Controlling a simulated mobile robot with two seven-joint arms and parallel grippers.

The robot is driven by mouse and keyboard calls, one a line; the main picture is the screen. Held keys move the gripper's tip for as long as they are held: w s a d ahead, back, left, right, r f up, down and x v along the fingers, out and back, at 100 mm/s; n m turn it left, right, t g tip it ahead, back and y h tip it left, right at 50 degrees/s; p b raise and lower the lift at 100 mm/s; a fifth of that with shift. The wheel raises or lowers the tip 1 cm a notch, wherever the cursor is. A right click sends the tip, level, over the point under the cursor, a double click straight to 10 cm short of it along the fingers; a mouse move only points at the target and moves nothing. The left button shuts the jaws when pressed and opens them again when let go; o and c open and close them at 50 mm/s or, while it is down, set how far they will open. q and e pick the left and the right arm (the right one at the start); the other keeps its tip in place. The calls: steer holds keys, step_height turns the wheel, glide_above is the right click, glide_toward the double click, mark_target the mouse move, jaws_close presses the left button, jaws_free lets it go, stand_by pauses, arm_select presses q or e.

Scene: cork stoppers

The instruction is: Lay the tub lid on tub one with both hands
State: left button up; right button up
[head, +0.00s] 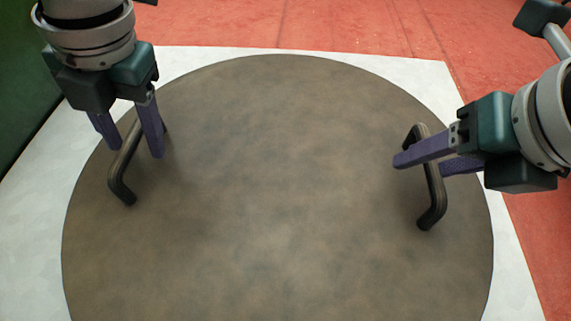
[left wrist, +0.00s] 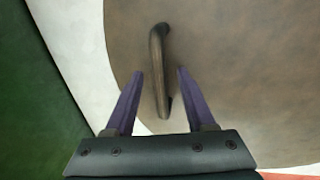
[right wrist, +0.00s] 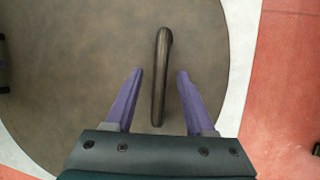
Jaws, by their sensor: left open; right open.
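The tub lid (head: 270,200) is a large round brown disc that fills most of the head view. It has a dark bar handle on the left (head: 121,188) and another on the right (head: 433,206). My left gripper (head: 127,150) is open, with its fingers on either side of the left handle, which runs between them in the left wrist view (left wrist: 157,50). My right gripper (head: 418,163) is open, with its fingers on either side of the right handle, also between them in the right wrist view (right wrist: 161,60). I cannot tell whether any finger touches a handle. I cannot make out tub one.
The lid lies over a white surface (head: 32,235) whose border shows around it. A red floor (head: 300,25) lies beyond and to the right. A dark green surface (head: 22,80) stands at the far left. The lid's middle is clear.

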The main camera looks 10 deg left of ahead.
arm_select(q)
steer(key=shift+a+f, duration=0.1)
steer(key=shift+f, duration=0.15)
arm_select(e)
steer(key=shift+w+a+f, duration=0.1)
steer(key=shift+f, duration=0.1)
arm_select(q)
jaws_close()
arm_select(e)
jaws_close()
arm_select(q)
steer(key=shift+r, duration=0.1)
stand_by(0.8)
